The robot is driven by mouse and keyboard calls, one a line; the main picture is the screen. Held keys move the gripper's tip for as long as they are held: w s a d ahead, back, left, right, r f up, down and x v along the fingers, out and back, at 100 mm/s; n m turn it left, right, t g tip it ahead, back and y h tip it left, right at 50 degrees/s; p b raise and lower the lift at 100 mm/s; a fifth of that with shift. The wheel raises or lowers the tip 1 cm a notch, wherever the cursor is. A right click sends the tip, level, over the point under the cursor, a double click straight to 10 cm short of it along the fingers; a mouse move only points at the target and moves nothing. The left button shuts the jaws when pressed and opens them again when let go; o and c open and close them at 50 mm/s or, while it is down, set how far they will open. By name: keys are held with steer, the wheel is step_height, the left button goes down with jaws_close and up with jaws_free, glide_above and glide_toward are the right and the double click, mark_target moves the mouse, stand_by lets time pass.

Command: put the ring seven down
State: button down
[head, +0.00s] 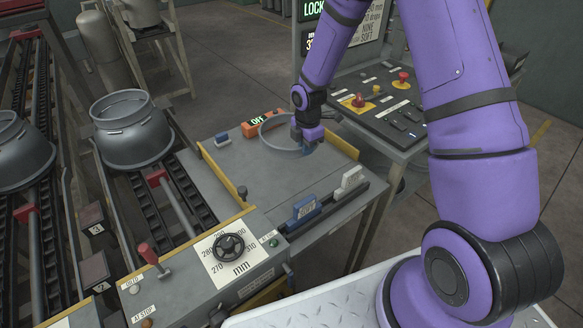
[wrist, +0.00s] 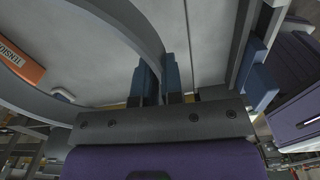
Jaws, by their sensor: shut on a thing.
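My gripper (head: 306,149) is shut on the ring's right side. In the wrist view the ring's curved band (wrist: 128,30) passes between the blue fingers of my gripper (wrist: 150,82). The ring looks roughly level and close to the bench top, but I cannot tell whether it touches it.
Blue (head: 302,211) and white (head: 349,182) blocks stand along the bench's near right side. A control panel (head: 378,103) is to the right. A grey cylinder (head: 133,135) stands on the left conveyor. The bench middle is clear.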

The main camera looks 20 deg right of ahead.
mark_target(304, 179)
steer(key=shift+s+a+f+n, duration=0.1)
steer(key=shift+s+f+n, duration=0.1)
steer(key=shift+f+n, duration=0.1)
step_height(304, 179, down, 10)
steer(key=shift+r, duration=0.1)
stand_by(0.4)
steer(key=c, duration=1.3)
jaws_free()
steer(key=shift+o, duration=0.2)
